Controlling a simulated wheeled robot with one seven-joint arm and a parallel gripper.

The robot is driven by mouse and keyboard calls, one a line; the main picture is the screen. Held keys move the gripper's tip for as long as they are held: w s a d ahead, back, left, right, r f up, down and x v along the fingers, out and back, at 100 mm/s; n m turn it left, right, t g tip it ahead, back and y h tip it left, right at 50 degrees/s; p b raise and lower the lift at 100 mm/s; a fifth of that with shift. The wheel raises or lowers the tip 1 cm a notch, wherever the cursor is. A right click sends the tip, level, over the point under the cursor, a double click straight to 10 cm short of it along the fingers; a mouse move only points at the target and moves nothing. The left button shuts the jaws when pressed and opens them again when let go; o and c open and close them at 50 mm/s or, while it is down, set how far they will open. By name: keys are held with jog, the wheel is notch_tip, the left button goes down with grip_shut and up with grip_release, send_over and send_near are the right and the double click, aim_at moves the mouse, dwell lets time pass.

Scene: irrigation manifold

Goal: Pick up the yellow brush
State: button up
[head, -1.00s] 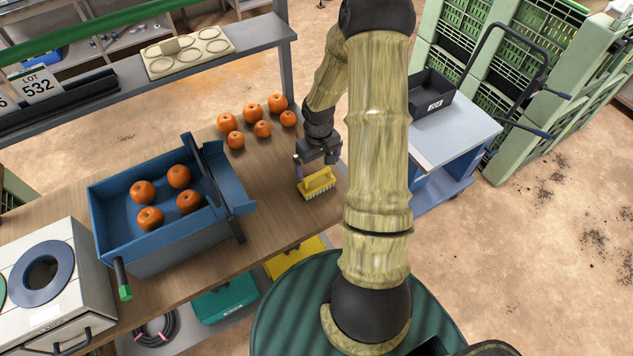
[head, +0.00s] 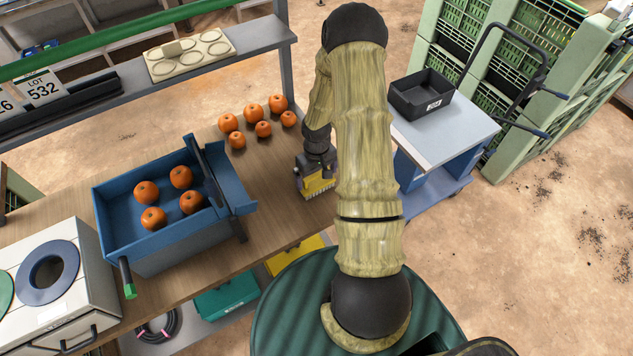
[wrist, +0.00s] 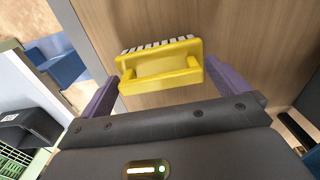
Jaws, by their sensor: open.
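The yellow brush (head: 319,184) lies on the wooden table near its right end, its white bristles along one edge. In the wrist view the yellow brush (wrist: 160,66) shows its handle toward the camera. My gripper (head: 314,174) is over the brush in the head view and hides part of it. In the wrist view my gripper (wrist: 165,85) is open, with one purple finger on each side of the brush. I cannot tell whether the fingers touch it.
Several oranges (head: 263,129) sit on the table behind the gripper. A blue tray (head: 120,250) with more oranges stands to the left. A cart with a black bin (head: 421,95) stands to the right. Table between tray and brush (head: 272,205) is clear.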

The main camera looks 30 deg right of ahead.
aim_at(317, 174)
dwell(0.4)
jog(key=c, duration=0.9)
jog(key=shift+r, duration=0.1)
notch_tip(317, 174, up, 10)
jog(key=shift+f+b, duration=0.1)
jog(key=shift+b, duration=0.85)
jog(key=o, duration=0.4)
jog(key=shift+c, duration=1.1)
